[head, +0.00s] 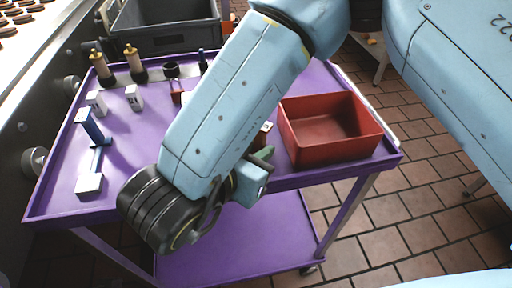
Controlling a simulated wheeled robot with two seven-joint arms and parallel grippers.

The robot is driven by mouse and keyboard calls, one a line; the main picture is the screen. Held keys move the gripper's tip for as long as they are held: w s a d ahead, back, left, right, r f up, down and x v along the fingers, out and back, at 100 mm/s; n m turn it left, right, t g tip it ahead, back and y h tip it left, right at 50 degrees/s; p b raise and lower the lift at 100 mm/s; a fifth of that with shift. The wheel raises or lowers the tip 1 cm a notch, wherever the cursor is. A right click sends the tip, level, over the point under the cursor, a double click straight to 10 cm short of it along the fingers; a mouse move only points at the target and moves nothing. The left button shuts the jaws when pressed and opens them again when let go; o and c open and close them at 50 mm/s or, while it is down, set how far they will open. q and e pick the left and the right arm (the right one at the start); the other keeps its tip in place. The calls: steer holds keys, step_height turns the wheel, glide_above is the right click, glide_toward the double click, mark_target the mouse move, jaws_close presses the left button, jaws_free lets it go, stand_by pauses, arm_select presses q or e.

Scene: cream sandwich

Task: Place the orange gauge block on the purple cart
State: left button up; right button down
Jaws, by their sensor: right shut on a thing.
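The purple cart (150,150) stands in front of me, with a top tray and a lower shelf. My right arm reaches across it. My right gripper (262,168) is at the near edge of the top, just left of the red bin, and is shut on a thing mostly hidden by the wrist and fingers. A small orange-brown piece with a white patch, seemingly the orange gauge block (267,128), shows just beyond the fingers. I cannot tell whether it touches the cart top. My left gripper is out of view.
A red open bin (330,153) takes up the cart's right end. White blocks (134,98), a blue-and-white stand (90,183) and brass-topped tools (103,66) stand on the left. A grey crate (165,35) is behind. The cart top's left middle is clear.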

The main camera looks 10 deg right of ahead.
steer(key=shift+f, duration=0.1)
steer(key=c, duration=1.3)
jaws_free()
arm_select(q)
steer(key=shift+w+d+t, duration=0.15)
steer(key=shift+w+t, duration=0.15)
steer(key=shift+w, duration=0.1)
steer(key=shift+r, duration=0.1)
